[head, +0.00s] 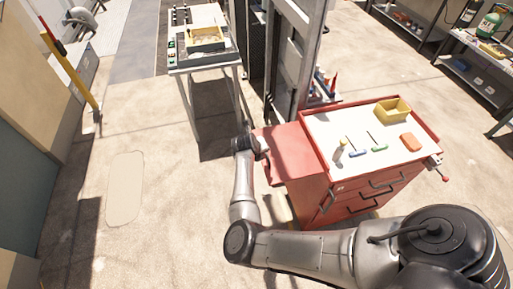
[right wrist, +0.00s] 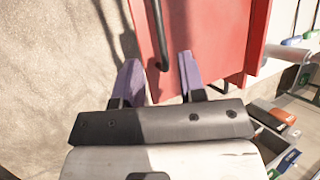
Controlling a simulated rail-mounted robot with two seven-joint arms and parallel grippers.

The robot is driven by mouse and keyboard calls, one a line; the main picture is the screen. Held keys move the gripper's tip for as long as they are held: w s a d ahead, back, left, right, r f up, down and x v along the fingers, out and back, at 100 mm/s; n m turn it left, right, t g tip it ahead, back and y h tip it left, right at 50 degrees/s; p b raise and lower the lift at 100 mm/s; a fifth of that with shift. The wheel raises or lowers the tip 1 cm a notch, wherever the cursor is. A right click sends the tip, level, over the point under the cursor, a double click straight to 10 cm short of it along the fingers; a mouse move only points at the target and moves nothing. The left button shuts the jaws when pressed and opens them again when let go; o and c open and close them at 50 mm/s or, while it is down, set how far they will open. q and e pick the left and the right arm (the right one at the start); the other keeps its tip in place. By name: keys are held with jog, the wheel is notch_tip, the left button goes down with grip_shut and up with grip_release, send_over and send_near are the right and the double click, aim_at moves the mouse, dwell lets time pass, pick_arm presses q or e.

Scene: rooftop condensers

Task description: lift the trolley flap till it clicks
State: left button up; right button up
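The red trolley (head: 335,205) has a white top and dark drawer handles on its front. Its red flap (head: 287,150) juts out from the trolley's left side, roughly level and a little below the top. My right gripper (head: 261,146) is at the flap's outer left edge. In the right wrist view the two purple fingers of my right gripper (right wrist: 158,62) are apart, with the red flap (right wrist: 215,35) in front of them. A dark bar (right wrist: 158,35) runs along the red panel between the fingers. Contact cannot be told. My left gripper is not seen.
The trolley top carries a yellow bin (head: 393,109), an orange box (head: 411,142) and screwdrivers. A tall grey cabinet (head: 295,60) stands behind it. A table with a tray (head: 205,40) is at the back. A yellow post (head: 72,65) stands left; the left floor is clear.

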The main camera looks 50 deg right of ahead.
jog(key=shift+v, duration=2.45)
jog(key=shift+d, duration=0.1)
